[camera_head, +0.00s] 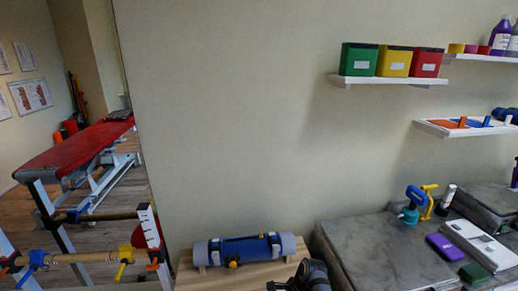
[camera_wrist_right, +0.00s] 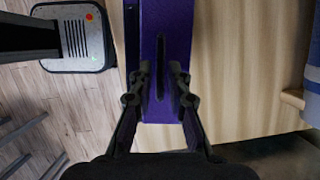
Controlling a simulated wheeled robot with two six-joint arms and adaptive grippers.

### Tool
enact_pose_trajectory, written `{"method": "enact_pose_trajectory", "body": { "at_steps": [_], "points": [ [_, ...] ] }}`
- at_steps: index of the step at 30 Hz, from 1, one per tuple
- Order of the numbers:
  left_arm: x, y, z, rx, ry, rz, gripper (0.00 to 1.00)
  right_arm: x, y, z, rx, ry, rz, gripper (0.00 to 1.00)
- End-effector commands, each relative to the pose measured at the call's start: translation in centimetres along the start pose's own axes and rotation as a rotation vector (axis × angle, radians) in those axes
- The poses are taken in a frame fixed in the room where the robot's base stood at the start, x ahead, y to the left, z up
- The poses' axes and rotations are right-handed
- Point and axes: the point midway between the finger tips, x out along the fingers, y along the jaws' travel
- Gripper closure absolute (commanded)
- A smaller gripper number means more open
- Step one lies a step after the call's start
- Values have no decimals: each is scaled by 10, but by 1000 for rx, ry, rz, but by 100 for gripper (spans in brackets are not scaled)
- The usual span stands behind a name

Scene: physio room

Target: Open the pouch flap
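A purple object (camera_wrist_right: 178,30), possibly the pouch, lies along the edge of a wooden surface in the right wrist view. A dark narrow slot runs lengthwise in its top. My right gripper (camera_wrist_right: 163,72) is over it with its fingers apart, one on each side of the slot. I cannot tell whether the fingers touch it. No separate flap can be made out. In the head view a dark part of my arm (camera_head: 303,276) shows at the bottom edge, and the purple object is out of sight there. My left gripper is not in view.
A blue and grey roll (camera_head: 240,248) lies on the wooden table (camera_head: 268,272); its edge shows in the wrist view (camera_wrist_right: 313,72). The grey table (camera_head: 375,245) at right holds a blue-green tool (camera_head: 411,205), a purple item (camera_head: 446,247) and a white case (camera_head: 480,243).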

Motion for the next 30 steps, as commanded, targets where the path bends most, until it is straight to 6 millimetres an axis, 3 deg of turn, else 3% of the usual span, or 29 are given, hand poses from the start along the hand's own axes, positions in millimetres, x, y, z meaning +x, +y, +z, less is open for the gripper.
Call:
{"method": "enact_pose_trajectory", "body": {
  "at_steps": [3, 30],
  "points": [
    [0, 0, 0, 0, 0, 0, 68, 0, 0, 0, 0, 0, 0, 99],
    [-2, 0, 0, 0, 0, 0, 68, -10, -14, 4, 0, 0, -1, 99]
  ]
}}
